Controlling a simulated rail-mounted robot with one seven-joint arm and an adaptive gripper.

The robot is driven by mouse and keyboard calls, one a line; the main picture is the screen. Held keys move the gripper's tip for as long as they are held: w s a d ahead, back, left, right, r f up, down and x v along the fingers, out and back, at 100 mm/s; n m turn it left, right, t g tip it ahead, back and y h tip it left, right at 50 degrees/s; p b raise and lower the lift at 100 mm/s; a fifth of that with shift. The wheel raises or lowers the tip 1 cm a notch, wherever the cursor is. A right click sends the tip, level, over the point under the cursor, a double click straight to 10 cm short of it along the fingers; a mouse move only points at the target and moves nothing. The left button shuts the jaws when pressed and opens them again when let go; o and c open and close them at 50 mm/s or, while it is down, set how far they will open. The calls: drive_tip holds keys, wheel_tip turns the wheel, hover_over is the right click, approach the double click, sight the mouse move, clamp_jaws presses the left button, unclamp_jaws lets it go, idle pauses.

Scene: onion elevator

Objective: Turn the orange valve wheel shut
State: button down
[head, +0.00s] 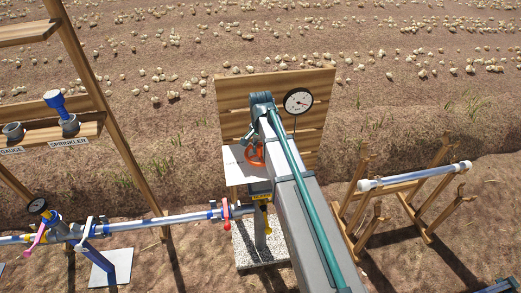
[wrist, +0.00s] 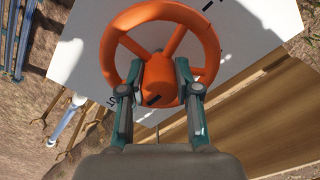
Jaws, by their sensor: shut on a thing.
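The orange valve wheel (wrist: 160,16) fills the upper middle of the wrist view, with spokes running to an orange hub (wrist: 160,78). A dark mark shows on the hub's lower face. My gripper (wrist: 158,88) has one teal-and-grey finger on each side of the hub, shut on it inside the near part of the rim. In the head view the wheel (head: 254,156) shows only in part, left of my arm; my arm hides the rest. A white panel (wrist: 90,50) lies behind the wheel, with dark marks partly covered by the wheel and fingers.
A wooden slatted board (head: 230,100) with a round gauge (head: 298,101) stands behind my arm. A pipe with a red-handled valve (head: 226,212) runs in from the left. A wooden shelf (head: 60,131) holds fittings at left. A wooden rack (head: 400,188) bears a white pipe at right.

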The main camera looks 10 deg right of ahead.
sight(261, 146)
idle(0.4)
drive_tip(key=c, duration=0.8)
unclamp_jaws()
wheel_tip(261, 146, up, 12)
drive_tip(key=shift+d, duration=0.1)
